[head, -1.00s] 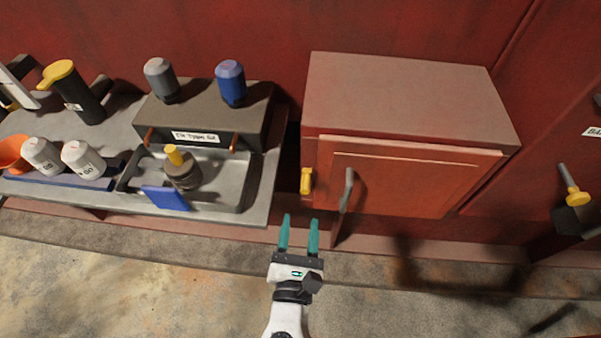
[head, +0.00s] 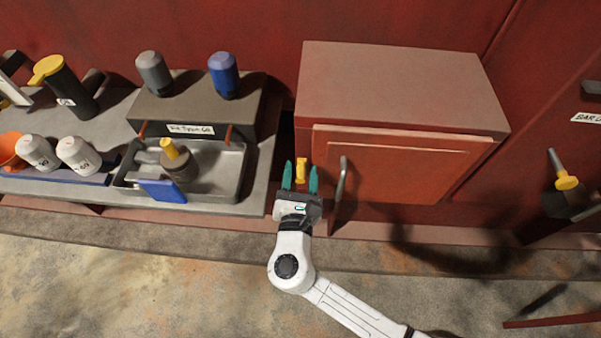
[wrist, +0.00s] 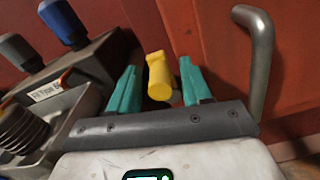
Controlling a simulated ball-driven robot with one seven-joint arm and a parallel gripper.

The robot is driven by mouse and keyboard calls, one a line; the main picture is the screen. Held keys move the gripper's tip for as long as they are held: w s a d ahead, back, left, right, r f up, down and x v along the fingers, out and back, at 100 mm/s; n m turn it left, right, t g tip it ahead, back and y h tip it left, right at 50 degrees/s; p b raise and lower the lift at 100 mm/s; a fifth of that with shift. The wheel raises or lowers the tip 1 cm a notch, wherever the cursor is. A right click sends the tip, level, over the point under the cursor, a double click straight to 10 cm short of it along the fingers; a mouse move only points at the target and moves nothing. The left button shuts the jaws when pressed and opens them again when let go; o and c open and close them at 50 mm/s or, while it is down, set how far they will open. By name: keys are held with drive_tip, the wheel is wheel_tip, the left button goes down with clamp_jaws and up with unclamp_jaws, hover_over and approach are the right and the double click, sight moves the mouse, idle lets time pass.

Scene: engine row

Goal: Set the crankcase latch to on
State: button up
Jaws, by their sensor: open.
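A red cabinet (head: 395,75) with a red door (head: 400,170) and a grey bar handle (head: 341,180) stands at the middle right in the head view. A small yellow latch (head: 301,171) sits at the left edge of its front, left of the handle. The latch also shows in the wrist view (wrist: 160,76), with a second yellow piece behind it. My gripper (head: 301,178) is open, with one teal finger on each side of the yellow latch. I cannot tell whether the fingers touch it. The handle also shows right of my gripper in the wrist view (wrist: 258,60).
A grey bench (head: 235,203) at the left holds a tray (head: 238,165), a dark box (head: 195,112) with grey and blue bottles, and white bottles. A yellow-and-grey lever (head: 566,182) is on the right wall.

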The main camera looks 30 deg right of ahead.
drive_tip(key=shift+c, duration=0.5)
clamp_jaws()
drive_tip(key=shift+m+b, duration=0.3)
drive_tip(key=d+f+m+b, duration=0.1)
drive_tip(key=m+b, duration=0.3)
drive_tip(key=b, duration=0.1)
drive_tip(key=s+d+f+m+b, duration=0.1)
drive_tip(key=m+b, duration=0.4)
drive_tip(key=s+d+f+m+b, duration=0.1)
drive_tip(key=m+b, duration=0.3)
drive_tip(key=b, duration=0.1)
drive_tip(key=shift+s, duration=0.15)
drive_tip(key=m+b, duration=0.2)
drive_tip(key=f+m+b, duration=0.1)
drive_tip(key=m+b, duration=0.1)
drive_tip(key=shift+s+d+b, duration=0.1)
drive_tip(key=shift+d+b, duration=0.1)
drive_tip(key=shift+b, duration=0.15)
drive_tip(key=shift+m, duration=0.3)
